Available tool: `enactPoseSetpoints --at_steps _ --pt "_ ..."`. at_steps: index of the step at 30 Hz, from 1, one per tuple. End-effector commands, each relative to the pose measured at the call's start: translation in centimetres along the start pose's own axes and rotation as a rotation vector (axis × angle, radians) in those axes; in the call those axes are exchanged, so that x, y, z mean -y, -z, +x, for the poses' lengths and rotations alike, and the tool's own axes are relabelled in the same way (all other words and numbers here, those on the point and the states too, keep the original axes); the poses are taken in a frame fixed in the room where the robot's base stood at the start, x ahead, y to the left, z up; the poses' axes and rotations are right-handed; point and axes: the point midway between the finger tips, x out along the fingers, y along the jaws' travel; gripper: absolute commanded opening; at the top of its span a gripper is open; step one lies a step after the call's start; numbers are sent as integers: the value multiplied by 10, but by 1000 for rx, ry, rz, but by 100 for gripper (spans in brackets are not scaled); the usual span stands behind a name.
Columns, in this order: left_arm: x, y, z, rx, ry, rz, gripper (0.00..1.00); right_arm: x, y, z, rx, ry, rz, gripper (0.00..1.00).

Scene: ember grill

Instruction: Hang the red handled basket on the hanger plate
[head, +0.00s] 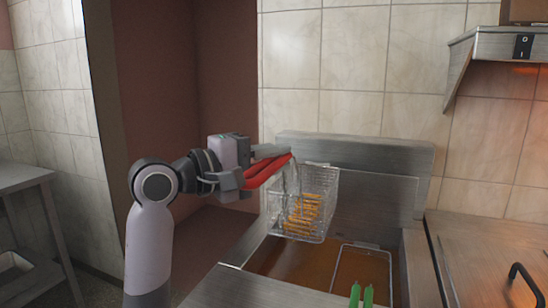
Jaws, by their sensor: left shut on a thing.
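The red handled basket (331,201) is a wire mesh fry basket with fries (303,212) inside, in the head view. My left gripper (262,166) is shut on its red handle (268,170). The basket hangs to the right of the gripper, above the left part of the fryer vat (278,257) and close to the metal back panel. The hanger plate (375,198) appears to be the upright metal panel behind the vat. Whether the basket touches it, I cannot tell. My right gripper is out of view.
A second basket (362,270) with green handles (361,296) sits in the right part of the vat. A metal surface with a black handle (524,284) is at the right. A metal table (22,177) stands at far left.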

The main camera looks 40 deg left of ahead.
Motion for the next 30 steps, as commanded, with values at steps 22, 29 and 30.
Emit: enactPoseSetpoints --at_steps 22,29,30 --pt "10 0 0 0 4 -3 49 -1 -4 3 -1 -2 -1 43" --pt "10 1 -21 -3 0 2 49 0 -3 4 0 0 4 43" --pt "10 0 -28 -3 0 4 49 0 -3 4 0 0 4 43"
